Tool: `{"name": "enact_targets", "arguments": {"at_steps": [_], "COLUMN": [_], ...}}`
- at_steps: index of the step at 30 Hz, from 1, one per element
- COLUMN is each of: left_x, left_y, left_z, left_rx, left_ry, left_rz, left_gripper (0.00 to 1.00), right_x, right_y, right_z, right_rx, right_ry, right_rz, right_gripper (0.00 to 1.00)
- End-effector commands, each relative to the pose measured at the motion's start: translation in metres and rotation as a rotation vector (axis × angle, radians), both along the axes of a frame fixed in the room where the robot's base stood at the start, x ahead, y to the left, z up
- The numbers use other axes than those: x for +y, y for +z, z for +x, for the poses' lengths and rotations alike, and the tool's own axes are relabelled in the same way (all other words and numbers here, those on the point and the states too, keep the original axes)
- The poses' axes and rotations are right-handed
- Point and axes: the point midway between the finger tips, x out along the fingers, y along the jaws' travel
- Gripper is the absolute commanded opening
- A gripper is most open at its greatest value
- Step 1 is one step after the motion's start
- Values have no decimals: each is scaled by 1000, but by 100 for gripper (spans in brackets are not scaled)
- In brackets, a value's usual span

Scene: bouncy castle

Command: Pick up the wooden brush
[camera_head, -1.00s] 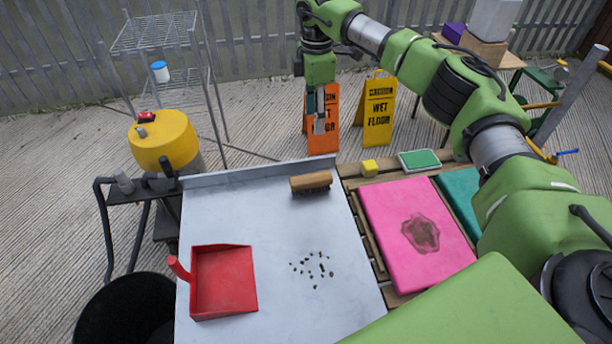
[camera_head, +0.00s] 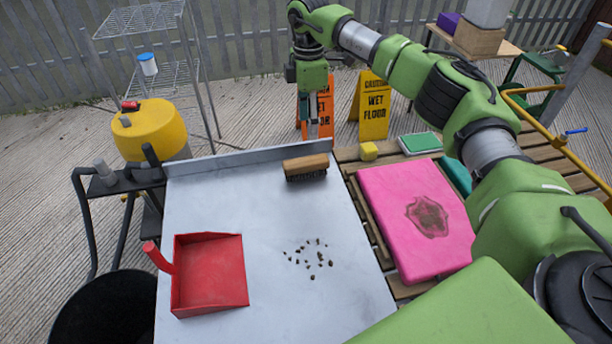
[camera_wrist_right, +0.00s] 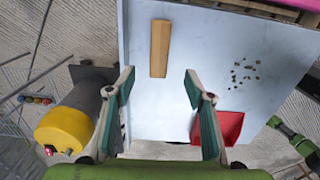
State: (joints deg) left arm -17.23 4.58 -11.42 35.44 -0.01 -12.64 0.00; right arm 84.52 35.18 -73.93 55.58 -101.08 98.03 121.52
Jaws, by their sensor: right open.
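The wooden brush (camera_head: 306,166) has a tan wooden back and dark bristles. It lies bristles down near the far edge of the grey metal tabletop (camera_head: 230,180). In the right wrist view the brush (camera_wrist_right: 160,48) shows from above, ahead of the fingers and apart from them. My right gripper (camera_head: 314,128) hangs just beyond the table's far raised edge, behind the brush, pointing down. Its two fingers are spread and empty in the right wrist view (camera_wrist_right: 158,84). My left gripper does not show.
A red dustpan (camera_head: 208,274) and scattered dark crumbs (camera_head: 309,256) lie on the tabletop. A pink stained pad (camera_head: 418,218), yellow block (camera_head: 368,151) and green-topped pad (camera_head: 420,143) are at right. Caution signs (camera_head: 371,105) stand behind. A yellow vacuum (camera_head: 150,130) stands at left.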

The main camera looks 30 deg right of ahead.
Motion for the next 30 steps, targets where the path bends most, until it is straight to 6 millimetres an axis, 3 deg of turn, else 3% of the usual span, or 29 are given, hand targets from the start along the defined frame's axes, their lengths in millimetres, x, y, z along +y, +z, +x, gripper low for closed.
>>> {"name": "enact_targets", "arguments": {"at_steps": [5,15,22,30], "left_x": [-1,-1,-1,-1], "left_y": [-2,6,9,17], "left_z": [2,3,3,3], "left_rx": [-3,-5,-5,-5], "left_ry": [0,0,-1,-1], "left_rz": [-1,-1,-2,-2], "left_gripper": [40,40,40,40], "right_x": [0,0,1,5], "right_y": [-19,-80,-96,-135], "right_z": [0,0,0,2], "right_rx": [2,1,1,1], "right_ry": [0,-1,0,-1], "right_rz": [0,-1,0,0], "right_gripper": [49,49,49,49]}}
